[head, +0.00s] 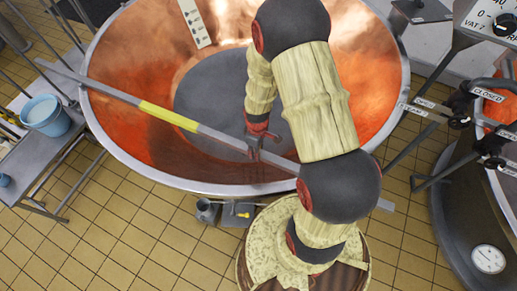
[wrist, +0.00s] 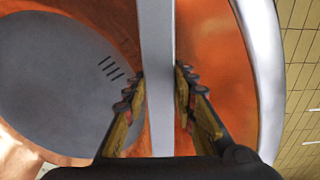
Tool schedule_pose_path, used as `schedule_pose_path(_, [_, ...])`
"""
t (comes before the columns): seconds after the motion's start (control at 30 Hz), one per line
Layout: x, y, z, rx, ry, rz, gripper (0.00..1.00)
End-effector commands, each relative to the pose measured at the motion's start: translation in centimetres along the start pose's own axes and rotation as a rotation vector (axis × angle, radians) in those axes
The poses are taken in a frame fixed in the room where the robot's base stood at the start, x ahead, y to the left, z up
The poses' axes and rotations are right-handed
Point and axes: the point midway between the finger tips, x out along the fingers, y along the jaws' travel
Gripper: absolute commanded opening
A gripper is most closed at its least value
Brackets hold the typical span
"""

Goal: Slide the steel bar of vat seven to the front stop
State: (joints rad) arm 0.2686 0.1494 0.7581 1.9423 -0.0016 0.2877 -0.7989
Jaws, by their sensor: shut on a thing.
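The steel bar (head: 100,87) lies slantwise across the top of the copper vat (head: 130,148), over its near side. It has a yellow band (head: 168,117) left of my gripper. Its left end sticks out past the rim at upper left, and its right end shows beyond my arm at lower right. My gripper (head: 255,150) is shut on the bar, right of the yellow band. In the wrist view the bar (wrist: 156,45) runs between the two fingers of my gripper (wrist: 159,77). My arm hides part of the bar and the near rim. I cannot make out the front stop.
A white marked strip (head: 195,22) stands at the vat's far wall. A panel marked VAT 7 (head: 484,22) is at top right. Valves (head: 460,107) and another vat (head: 462,215) are at right. A blue bucket (head: 45,115) sits on a bench at left. Tiled floor lies in front.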

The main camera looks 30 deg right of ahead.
Motion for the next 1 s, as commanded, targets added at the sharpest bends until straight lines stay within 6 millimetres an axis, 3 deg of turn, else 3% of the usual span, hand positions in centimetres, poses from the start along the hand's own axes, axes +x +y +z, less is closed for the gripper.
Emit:
schedule_pose_path(0.1, [0.1,-0.5,0.2,0.0,-0.007,-0.008,0.0])
schedule_pose_path(0.13, [0.1,-0.5,0.2,0.0,-0.007,-0.009,0.27])
schedule_pose_path(0.43, [0.1,-0.3,0.2,0.0,-0.005,-0.007,0.44])
schedule_pose_path(0.77, [-0.1,-0.2,0.1,0.0,-0.003,-0.004,0.45])
schedule_pose_path(1.0, [-3.0,-0.1,-0.1,0.0,0.001,0.0,0.45])
